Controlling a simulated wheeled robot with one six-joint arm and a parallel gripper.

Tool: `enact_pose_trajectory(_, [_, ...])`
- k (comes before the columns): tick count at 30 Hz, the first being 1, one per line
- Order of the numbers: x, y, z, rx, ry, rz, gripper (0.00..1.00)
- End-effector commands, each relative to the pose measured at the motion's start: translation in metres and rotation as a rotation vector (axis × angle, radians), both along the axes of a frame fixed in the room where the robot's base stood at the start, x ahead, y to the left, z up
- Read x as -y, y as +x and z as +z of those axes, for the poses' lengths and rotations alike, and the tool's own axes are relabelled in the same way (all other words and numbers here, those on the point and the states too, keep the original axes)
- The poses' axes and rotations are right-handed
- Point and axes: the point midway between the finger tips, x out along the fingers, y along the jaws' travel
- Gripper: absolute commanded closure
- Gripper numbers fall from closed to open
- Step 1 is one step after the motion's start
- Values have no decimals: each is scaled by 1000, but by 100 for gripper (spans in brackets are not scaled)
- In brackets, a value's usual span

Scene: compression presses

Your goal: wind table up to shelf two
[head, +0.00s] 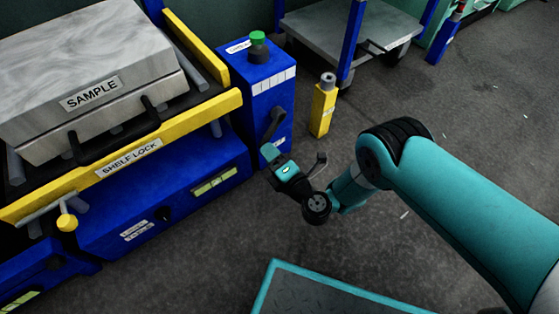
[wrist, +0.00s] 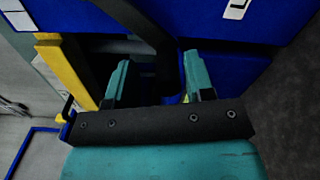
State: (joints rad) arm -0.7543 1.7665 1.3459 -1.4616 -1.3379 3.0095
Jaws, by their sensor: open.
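In the head view, a blue box (head: 257,95) with a green knob on top carries a black crank (head: 274,124) on its side. My gripper (head: 271,151) is beside the lower end of this crank. In the wrist view, my gripper (wrist: 160,78) is open, with a dark bar, seemingly the crank (wrist: 158,40), passing between its two teal fingers. Whether the fingers touch it I cannot tell. The press's lower blue body (head: 165,205) stands left of the box. No shelf labelled two is readable.
A grey block marked SAMPLE (head: 100,85) rests behind the yellow SHELF LOCK bar (head: 130,155). A yellow post (head: 322,105) stands right of the blue box. A grey cart (head: 345,35) stands behind. Floor at centre right is clear around my arm.

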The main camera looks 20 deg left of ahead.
Motion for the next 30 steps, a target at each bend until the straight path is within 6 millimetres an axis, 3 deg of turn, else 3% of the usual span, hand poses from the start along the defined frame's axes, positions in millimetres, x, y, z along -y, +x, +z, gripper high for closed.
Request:
enact_pose_trajectory(14, [15,-10,6,-3,-4,1,52])
enact_pose_trajectory(30, [68,-45,6,0,-4,-1,52])
